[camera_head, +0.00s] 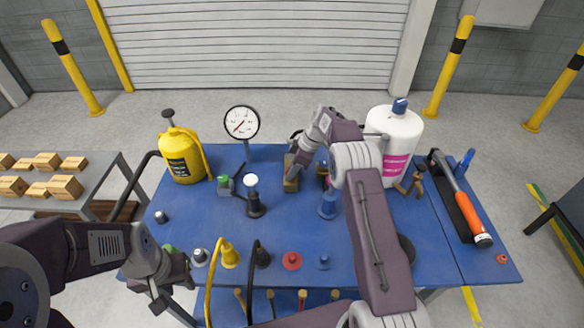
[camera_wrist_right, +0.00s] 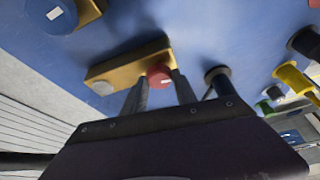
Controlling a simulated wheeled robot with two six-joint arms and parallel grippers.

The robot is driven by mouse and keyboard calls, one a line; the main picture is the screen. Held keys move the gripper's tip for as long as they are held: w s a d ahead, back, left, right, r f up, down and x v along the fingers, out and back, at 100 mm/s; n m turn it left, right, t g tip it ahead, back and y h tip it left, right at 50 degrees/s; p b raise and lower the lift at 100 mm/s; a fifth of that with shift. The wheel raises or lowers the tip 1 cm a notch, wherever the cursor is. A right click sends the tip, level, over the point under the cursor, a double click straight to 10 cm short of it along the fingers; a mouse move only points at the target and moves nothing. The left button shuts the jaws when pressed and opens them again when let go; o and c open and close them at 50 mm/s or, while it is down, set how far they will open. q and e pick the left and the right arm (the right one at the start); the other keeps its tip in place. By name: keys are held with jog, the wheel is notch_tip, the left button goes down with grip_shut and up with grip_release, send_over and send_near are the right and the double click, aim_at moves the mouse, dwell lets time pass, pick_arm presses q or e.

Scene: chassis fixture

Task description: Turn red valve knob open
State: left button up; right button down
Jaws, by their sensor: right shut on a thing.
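The red valve knob (camera_head: 293,148) is mostly hidden behind my right gripper in the head view. In the right wrist view the red knob (camera_wrist_right: 158,76) sits on a brass valve block (camera_wrist_right: 128,66), between the two dark fingers of my right gripper (camera_wrist_right: 160,88). That gripper is shut on the knob. In the head view the brass block (camera_head: 291,182) stands upright on the blue table, below my right gripper (camera_head: 296,150). My left gripper (camera_head: 172,288) is over the table's front left corner, apart from the valve. Its fingers look spread and empty.
A pressure gauge (camera_head: 241,122), a yellow sprayer (camera_head: 183,153) and a white bottle (camera_head: 400,135) stand at the back. A blue knob (camera_head: 327,203) and a black post (camera_head: 255,203) flank the valve. A hammer (camera_head: 463,205) lies right. Cables and plugs line the front.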

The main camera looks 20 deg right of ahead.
jog(key=shift+w+d+r+n+g+p, duration=0.1)
jog(key=shift+n+g+p, duration=0.2)
jog(key=shift+n+p, duration=0.45)
jog(key=c, duration=1)
grip_release()
jog(key=v, duration=0.9)
jog(key=shift+d, duration=0.1)
